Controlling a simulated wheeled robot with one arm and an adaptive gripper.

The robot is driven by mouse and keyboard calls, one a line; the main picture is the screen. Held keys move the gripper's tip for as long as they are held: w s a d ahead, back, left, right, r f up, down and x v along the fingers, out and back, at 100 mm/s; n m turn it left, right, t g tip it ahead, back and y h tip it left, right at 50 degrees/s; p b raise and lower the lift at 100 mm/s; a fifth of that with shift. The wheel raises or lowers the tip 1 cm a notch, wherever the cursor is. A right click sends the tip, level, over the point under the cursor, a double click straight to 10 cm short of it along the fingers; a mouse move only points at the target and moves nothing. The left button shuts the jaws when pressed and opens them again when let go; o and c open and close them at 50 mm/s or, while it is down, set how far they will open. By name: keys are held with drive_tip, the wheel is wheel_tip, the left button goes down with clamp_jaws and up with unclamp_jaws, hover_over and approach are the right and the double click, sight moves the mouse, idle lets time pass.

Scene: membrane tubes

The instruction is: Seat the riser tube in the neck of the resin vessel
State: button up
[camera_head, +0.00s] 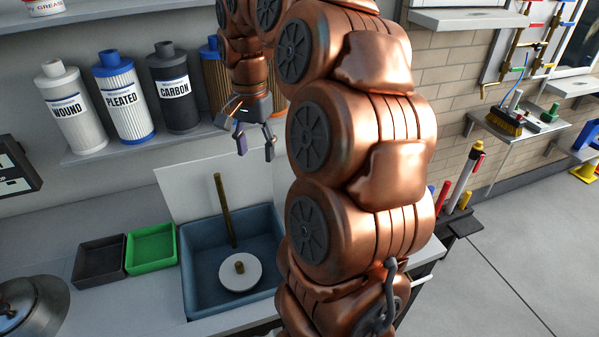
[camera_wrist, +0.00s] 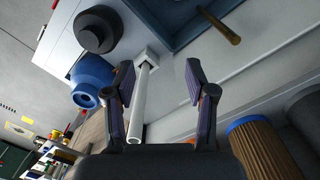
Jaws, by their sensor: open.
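My gripper (camera_head: 256,148) is open and empty, above the back of the counter in front of the shelf. Its two spread fingers also show in the wrist view (camera_wrist: 160,85). A white tube (camera_wrist: 141,103), likely the riser tube, stands in a square white holder (camera_wrist: 147,58). In the picture it lies between the fingers, nearer the left one, its open end towards the camera. I cannot tell its depth from the fingers. A blue vessel with a round neck (camera_wrist: 91,78), perhaps the resin vessel, stands to its left. My arm hides both in the head view.
Filter cartridges (camera_head: 124,97) line the shelf. A dark round-topped thing (camera_wrist: 96,30) stands near the blue vessel.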

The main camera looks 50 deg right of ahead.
drive_tip(key=d+m, duration=0.2)
drive_tip(key=d, duration=0.2)
drive_tip(key=d+m, duration=0.2)
drive_tip(key=d, duration=0.3)
drive_tip(key=d+m, duration=0.3)
drive_tip(key=d, duration=0.2)
drive_tip(key=shift+w+d, duration=0.2)
drive_tip(key=shift+d, duration=0.05)
wheel_tip(320, 180, down, 8)
drive_tip(key=p, duration=0.2)
drive_tip(key=shift+r+p, duration=0.2)
drive_tip(key=shift+p, duration=0.2)
clamp_jaws()
